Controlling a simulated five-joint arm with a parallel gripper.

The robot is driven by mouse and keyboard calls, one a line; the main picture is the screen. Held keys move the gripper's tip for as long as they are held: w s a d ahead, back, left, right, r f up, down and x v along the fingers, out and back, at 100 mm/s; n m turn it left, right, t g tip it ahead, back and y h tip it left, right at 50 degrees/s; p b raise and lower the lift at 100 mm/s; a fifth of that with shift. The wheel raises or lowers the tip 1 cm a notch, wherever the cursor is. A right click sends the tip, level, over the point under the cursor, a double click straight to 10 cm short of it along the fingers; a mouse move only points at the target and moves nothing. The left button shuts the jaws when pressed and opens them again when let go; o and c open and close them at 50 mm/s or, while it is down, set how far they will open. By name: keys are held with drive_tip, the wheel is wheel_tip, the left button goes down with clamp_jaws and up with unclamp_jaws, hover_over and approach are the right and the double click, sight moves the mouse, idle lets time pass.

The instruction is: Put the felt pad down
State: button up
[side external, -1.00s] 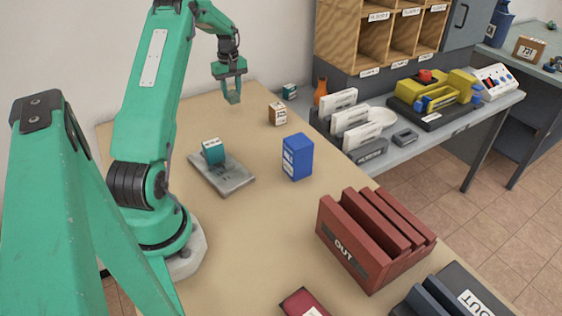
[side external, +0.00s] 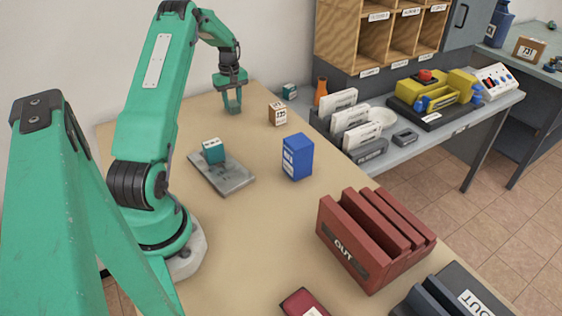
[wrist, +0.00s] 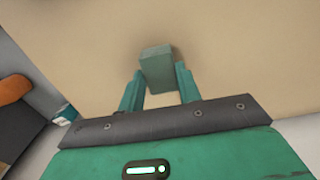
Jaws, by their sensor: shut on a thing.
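The felt pad (wrist: 157,66) is a grey-green block in the wrist view. It sits between the two fingers of my gripper (wrist: 158,80), which is shut on it. In the side view my gripper (side external: 232,107) points straight down at the far end of the tan table (side external: 250,215), left of a small brown box. The pad is hard to make out between the fingers there. I cannot tell whether it touches the table top.
The small brown box (side external: 278,113) stands close on the right. A teal box (side external: 213,151) sits on a grey plate (side external: 228,181) nearer the base, and a blue box (side external: 298,157) stands mid-table.

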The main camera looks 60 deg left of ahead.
sight(233, 103)
drive_tip(key=shift+f, duration=0.1)
drive_tip(key=o, duration=1)
wheel_tip(233, 103, up, 12)
drive_tip(key=shift+r, duration=0.15)
drive_tip(key=shift+d, duration=0.1)
idle(0.5)
